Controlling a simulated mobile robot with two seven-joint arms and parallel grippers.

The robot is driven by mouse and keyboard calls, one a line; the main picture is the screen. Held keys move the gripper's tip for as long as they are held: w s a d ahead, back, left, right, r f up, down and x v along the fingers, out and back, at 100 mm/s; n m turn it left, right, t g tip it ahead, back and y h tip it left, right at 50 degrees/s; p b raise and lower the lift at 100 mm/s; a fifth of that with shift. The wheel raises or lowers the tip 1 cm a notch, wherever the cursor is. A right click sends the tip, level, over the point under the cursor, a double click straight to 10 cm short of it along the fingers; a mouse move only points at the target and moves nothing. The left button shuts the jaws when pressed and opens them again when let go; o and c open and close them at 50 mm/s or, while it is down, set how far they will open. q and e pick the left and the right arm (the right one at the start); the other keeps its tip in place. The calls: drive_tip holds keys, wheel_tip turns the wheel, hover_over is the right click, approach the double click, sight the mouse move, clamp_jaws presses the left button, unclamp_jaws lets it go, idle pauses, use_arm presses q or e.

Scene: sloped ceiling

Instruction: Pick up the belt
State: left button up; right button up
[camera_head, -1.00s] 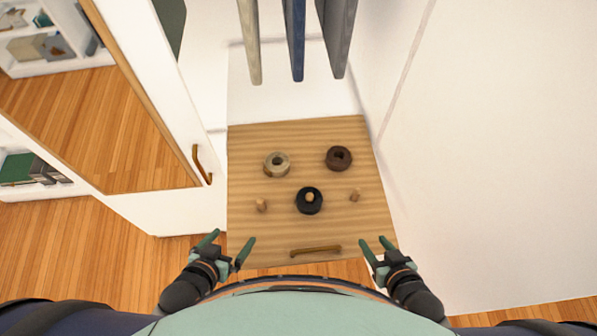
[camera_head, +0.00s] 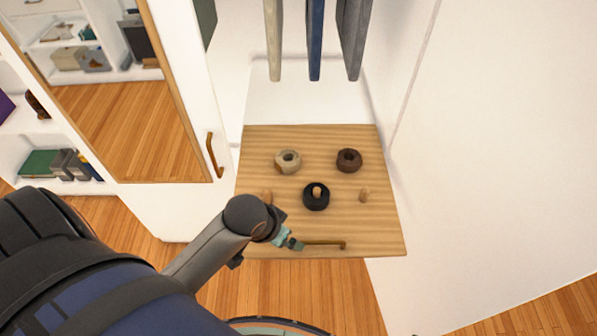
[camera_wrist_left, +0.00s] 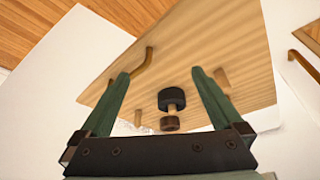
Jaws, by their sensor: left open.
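Three rolled belts sit on a wooden drawer board (camera_head: 370,225). The beige belt (camera_head: 288,161) is at back left, the brown belt (camera_head: 349,160) at back right, and the black belt (camera_head: 316,196) in front, around a wooden peg. My left gripper (camera_head: 290,241) is at the board's front edge beside its handle, apart from the belts. In the left wrist view its open fingers (camera_wrist_left: 161,74) have nothing between the tips; the black belt (camera_wrist_left: 172,98) and a brown roll (camera_wrist_left: 170,123) show beyond. The beige belt cannot be made out there. My right gripper is not in view.
A brass handle (camera_head: 325,243) is on the board's front. Bare pegs stand at left (camera_head: 267,196) and right (camera_head: 364,195). Hanging garments (camera_head: 315,40) are above the back. A mirrored door (camera_head: 215,100) is at left, a white panel (camera_head: 480,150) at right.

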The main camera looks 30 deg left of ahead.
use_arm(q)
drive_tip(key=w+a+r+n+y, duration=0.15)
drive_tip(key=w+a, duration=0.35)
drive_tip(key=w, duration=0.5)
drive_tip(key=n, duration=0.5)
approach(287, 156)
drive_tip(key=shift+w+d+f+m+y+b, duration=0.1)
drive_tip(key=shift+d+f+m+y+b, duration=0.1)
drive_tip(key=shift+f+b, duration=0.25)
drive_tip(key=shift+w+d+f+m+y+b, duration=0.15)
drive_tip(key=shift+d+f+b, duration=0.1)
drive_tip(key=shift+f, duration=0.35)
drive_tip(key=b+x, duration=0.1)
drive_tip(key=x, duration=0.4)
drive_tip(key=shift+s+d+f, duration=0.1)
drive_tip(key=shift+s+d, duration=0.05)
drive_tip(key=shift+s, duration=0.05)
drive_tip(key=c, duration=1.2)
drive_tip(key=shift+c, duration=0.2)
